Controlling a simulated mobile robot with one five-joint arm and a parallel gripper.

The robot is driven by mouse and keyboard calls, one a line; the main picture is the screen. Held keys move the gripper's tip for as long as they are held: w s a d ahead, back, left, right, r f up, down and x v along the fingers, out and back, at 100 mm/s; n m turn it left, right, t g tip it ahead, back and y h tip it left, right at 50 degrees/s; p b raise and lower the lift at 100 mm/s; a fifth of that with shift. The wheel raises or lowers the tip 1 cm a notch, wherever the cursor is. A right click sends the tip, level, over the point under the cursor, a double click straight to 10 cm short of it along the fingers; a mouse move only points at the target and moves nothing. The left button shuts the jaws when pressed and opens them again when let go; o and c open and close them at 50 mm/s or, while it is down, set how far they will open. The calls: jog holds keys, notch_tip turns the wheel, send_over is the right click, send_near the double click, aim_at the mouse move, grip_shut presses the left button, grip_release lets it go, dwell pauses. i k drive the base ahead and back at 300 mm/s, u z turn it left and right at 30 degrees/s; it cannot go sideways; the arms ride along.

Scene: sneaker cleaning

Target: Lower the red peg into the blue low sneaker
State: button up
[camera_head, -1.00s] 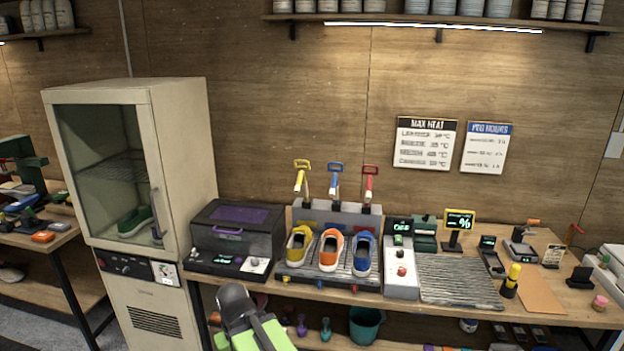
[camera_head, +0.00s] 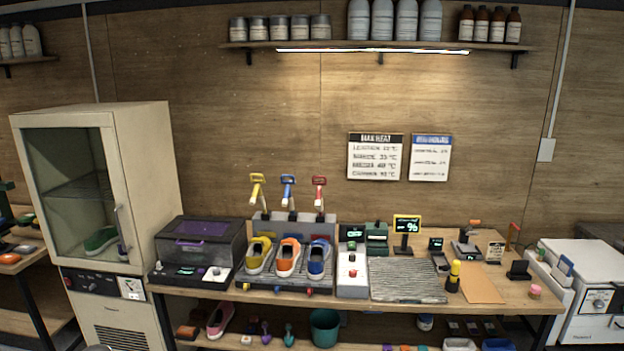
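The red peg (camera_head: 319,192) stands raised on the grey rack block at the back of the workbench, with a red handle on top and a pale part below. The blue low sneaker (camera_head: 318,259) sits on the rack's base in front of and below it, its opening facing up. The red peg is above the sneaker and apart from it. My gripper is not in view.
A yellow peg (camera_head: 257,189) and a blue peg (camera_head: 288,190) stand raised to the left, behind a yellow sneaker (camera_head: 259,255) and an orange sneaker (camera_head: 288,257). A glass-door cabinet (camera_head: 140,180) stands left. A ribbed mat (camera_head: 405,280) lies right.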

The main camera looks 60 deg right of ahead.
aim_at(318, 204)
jog(key=z, duration=0.1)
jog(key=i, duration=1.35)
jog(key=z, duration=0.45)
jog(key=k, duration=0.65)
jog(key=z, duration=0.2)
jog(key=i, duration=0.9)
jog(key=u, duration=0.05)
